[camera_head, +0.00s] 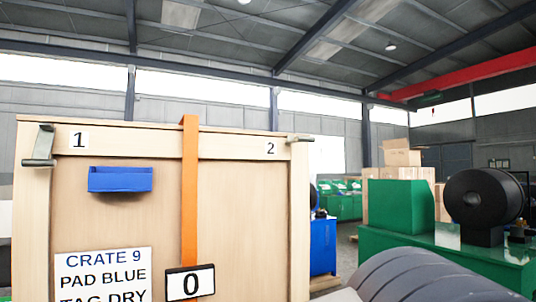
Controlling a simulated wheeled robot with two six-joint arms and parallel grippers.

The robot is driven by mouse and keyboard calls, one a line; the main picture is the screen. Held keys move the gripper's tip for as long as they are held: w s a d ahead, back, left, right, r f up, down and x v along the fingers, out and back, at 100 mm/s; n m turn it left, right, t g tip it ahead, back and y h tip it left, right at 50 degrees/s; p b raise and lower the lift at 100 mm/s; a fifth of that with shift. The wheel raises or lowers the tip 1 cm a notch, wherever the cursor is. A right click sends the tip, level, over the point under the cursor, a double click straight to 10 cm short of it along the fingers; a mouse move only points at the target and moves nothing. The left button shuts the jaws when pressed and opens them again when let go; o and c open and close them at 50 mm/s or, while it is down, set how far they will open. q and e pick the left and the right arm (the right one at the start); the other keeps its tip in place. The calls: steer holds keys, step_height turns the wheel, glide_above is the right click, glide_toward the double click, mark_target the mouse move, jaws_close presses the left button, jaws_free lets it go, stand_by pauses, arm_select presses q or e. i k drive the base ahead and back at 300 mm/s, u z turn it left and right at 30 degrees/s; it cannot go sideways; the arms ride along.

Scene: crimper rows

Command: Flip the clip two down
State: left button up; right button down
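A wooden crate (115,227) stands upright at the left, its front facing me. The clip by the label 2 (270,149) is a small metal piece (300,138) at the crate's top right corner. It lies roughly level and sticks out past the right edge. The clip by the label 1 (79,140) is a metal piece (42,143) at the top left corner and hangs down along the front. Neither of my grippers shows in this view.
The crate front carries a blue tray (120,179), an orange strap (190,215), a tag reading 0 (190,283) and a "CRATE 9 PAD BLUE TAG DRY" sign (102,277). A grey ribbed shape (425,278) and green machinery (400,207) stand right.

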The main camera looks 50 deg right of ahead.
mark_target(298, 140)
steer(key=z, duration=1.6)
